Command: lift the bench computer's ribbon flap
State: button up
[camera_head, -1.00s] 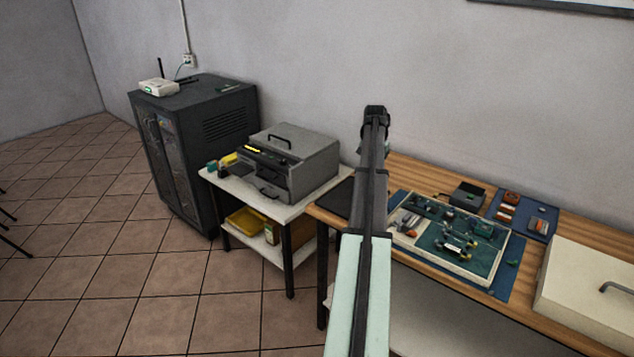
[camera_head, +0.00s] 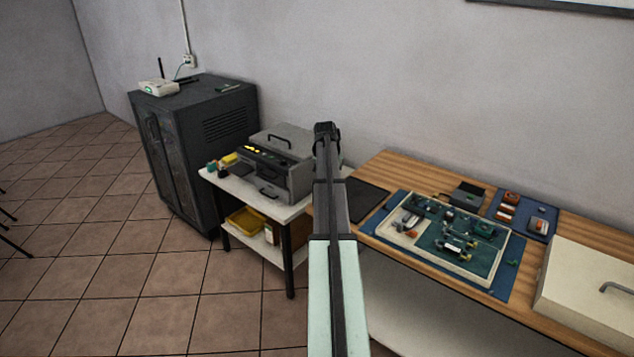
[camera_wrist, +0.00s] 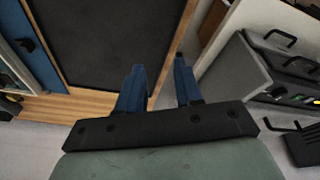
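The bench computer seems to be the green circuit board (camera_head: 455,235) with small parts, lying in a shallow pale tray (camera_head: 478,281) on a blue mat on the wooden bench. Its ribbon flap is too small to make out in the head view. My gripper (camera_wrist: 158,82) shows two blue fingers apart with nothing between them in the wrist view. It is over the bench's left end, beside the black pad and left of the board, not touching it. In the head view my arm hides the fingers.
A black pad (camera_head: 366,197) lies left of the tray; it fills much of the wrist view (camera_wrist: 105,40). A grey machine (camera_head: 290,165) stands on a side table to the left. A cream box (camera_head: 590,285) takes the bench's right end. A dark cabinet (camera_head: 190,140) stands farther left.

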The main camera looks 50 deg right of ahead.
aim_at(414, 196)
jog(key=shift+n, duration=0.4)
jog(key=shift+w+a+f, duration=0.35)
jog(key=shift+w+a, duration=0.2)
jog(key=shift+w, duration=0.05)
jog(key=shift+w+a+f, duration=0.3)
jog(key=shift+w+a, duration=0.3)
jog(key=shift+w, duration=0.05)
jog(key=shift+w+a+f, duration=0.35)
jog(key=shift+w+a, duration=0.2)
jog(key=shift+w, duration=0.05)
